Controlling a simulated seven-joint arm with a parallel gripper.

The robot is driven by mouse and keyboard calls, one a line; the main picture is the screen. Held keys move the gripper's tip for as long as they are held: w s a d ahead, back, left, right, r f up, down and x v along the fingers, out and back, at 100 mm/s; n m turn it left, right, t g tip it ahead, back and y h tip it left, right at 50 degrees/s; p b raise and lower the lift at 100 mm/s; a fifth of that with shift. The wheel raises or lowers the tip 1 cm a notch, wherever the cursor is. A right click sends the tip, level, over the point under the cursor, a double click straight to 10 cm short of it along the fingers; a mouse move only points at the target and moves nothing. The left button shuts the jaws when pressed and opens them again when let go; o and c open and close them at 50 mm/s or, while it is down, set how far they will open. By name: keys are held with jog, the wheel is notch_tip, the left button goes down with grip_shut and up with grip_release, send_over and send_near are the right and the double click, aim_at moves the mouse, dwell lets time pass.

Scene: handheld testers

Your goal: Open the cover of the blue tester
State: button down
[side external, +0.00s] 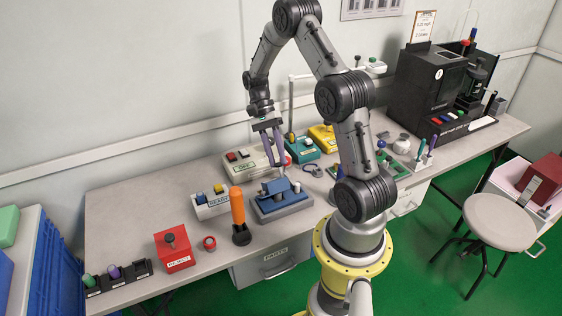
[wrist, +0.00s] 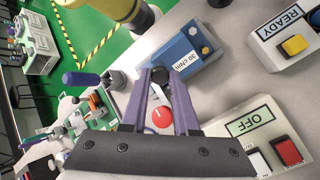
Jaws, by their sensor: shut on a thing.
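The blue tester (side external: 284,208) sits on the bench below my gripper in the side view. Its raised blue upper part is at the back left, and a pale knob stands on its right. In the wrist view the tester (wrist: 196,42) carries a "30 ohm" label. My gripper (side external: 281,176) points down with its purple fingertips at the tester's back edge. In the wrist view my gripper (wrist: 161,76) is closed around a small dark round knob (wrist: 160,74) at the tester's near edge. The fingers partly hide the knob. I cannot tell how far the cover is raised.
A READY box (side external: 212,205) stands left of the tester and an OFF box (side external: 243,162) behind it. An orange-handled tool (side external: 238,208) stands close at front left. A teal tester (side external: 301,150) and a yellow one (side external: 323,137) are behind. Bare bench lies at far left.

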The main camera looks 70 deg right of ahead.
jog(key=shift+g+y, duration=0.5)
jog(key=shift+w+d+f, duration=1.3)
jog(key=shift+w+f, duration=0.05)
jog(key=shift+f, duration=0.1)
jog(key=shift+w+d+f, duration=1.3)
jog(key=shift+f, duration=0.15)
jog(key=shift+w+d+f+g+y, duration=0.15)
jog(key=shift+f+g+y, duration=0.45)
jog(key=c, duration=0.7)
grip_release()
jog(key=shift+o, duration=0.2)
